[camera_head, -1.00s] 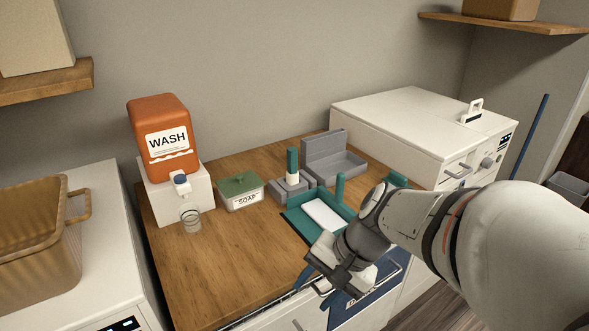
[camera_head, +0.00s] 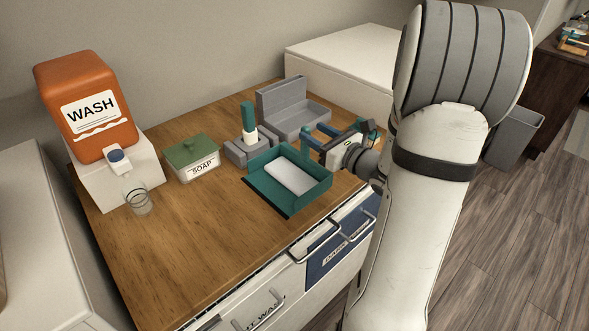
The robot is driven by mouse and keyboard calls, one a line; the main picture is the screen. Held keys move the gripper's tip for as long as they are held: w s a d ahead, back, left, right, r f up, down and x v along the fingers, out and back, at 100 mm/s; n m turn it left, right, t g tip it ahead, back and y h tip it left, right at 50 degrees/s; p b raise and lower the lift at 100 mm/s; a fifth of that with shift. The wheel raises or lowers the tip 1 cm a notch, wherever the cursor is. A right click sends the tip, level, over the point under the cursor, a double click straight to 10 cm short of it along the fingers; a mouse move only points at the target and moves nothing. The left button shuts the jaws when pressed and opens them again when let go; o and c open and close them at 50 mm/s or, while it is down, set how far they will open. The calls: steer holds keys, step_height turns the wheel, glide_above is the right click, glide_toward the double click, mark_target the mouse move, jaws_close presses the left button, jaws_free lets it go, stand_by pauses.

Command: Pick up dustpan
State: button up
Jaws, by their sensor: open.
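The dustpan (camera_head: 266,189) is a teal, low-walled tray with a dark front edge. It lies flat on the wooden counter with a flat white block (camera_head: 289,177) in it. A short teal upright post, seemingly its handle, stands at its back right edge. My gripper (camera_head: 309,139) is open, with its blue fingers pointing left at the back right of the dustpan. The post shows close to the fingertips; I cannot tell whether it is fully between them. My wrist and arm come in from the right and hide the counter's right end.
A grey open box (camera_head: 290,108) and a teal-handled item in a grey holder (camera_head: 248,138) stand close behind. A soap box (camera_head: 192,160), glass (camera_head: 138,200) and orange wash dispenser (camera_head: 87,105) are left. Drawers with handles (camera_head: 316,244) lie below. The counter's front left is clear.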

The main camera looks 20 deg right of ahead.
mark_target(301, 127)
steer(key=x, duration=0.4)
steer(key=p+x, duration=0.1)
steer(key=shift+w+a+f, duration=0.25)
steer(key=shift+w, duration=0.1)
steer(key=shift+c, duration=0.5)
jaws_close()
